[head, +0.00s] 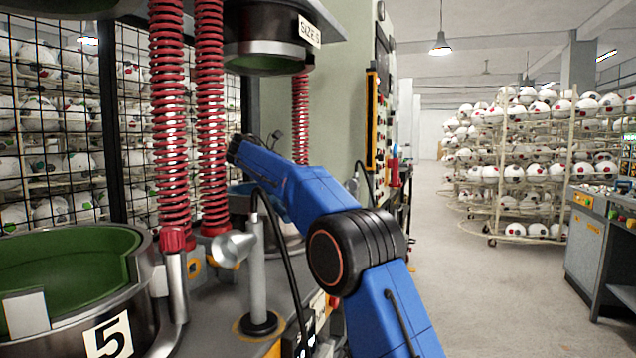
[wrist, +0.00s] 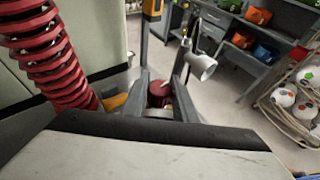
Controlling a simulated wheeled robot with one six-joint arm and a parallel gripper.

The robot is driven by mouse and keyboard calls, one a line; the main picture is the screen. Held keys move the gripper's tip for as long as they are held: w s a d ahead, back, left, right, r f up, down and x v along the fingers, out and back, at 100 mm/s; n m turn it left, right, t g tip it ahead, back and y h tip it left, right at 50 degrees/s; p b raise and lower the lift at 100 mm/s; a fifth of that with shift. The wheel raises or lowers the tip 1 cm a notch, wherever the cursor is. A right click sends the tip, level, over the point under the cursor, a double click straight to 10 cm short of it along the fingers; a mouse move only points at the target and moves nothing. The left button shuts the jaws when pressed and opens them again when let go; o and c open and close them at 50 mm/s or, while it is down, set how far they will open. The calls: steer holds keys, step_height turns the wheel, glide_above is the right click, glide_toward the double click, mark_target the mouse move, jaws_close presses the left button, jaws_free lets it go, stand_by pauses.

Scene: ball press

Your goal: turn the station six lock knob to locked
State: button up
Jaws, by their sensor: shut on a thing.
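The red lock knob (wrist: 160,92) shows small in the wrist view, with a pale mark on its top. My gripper (wrist: 161,84) has one grey finger on each side of it and is shut on it. The fingers hide the knob's sides, and I cannot tell whether it stands at locked. In the head view my blue arm reaches toward the station behind the number 5 mould, under the "SIZE 5" upper mould (head: 272,45). The arm hides the fingers and this knob there.
A grey cone on a post (head: 257,265) stands close by my arm. Red springs (head: 170,120) rise behind. A similar cone (wrist: 199,65) is near my fingers. The right aisle is open.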

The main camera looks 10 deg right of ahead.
steer(key=shift+m+g, duration=0.3)
steer(key=shift+g, duration=0.1)
steer(key=o, duration=1.1)
steer(key=shift+c, duration=0.2)
steer(key=shift+t, duration=0.4)
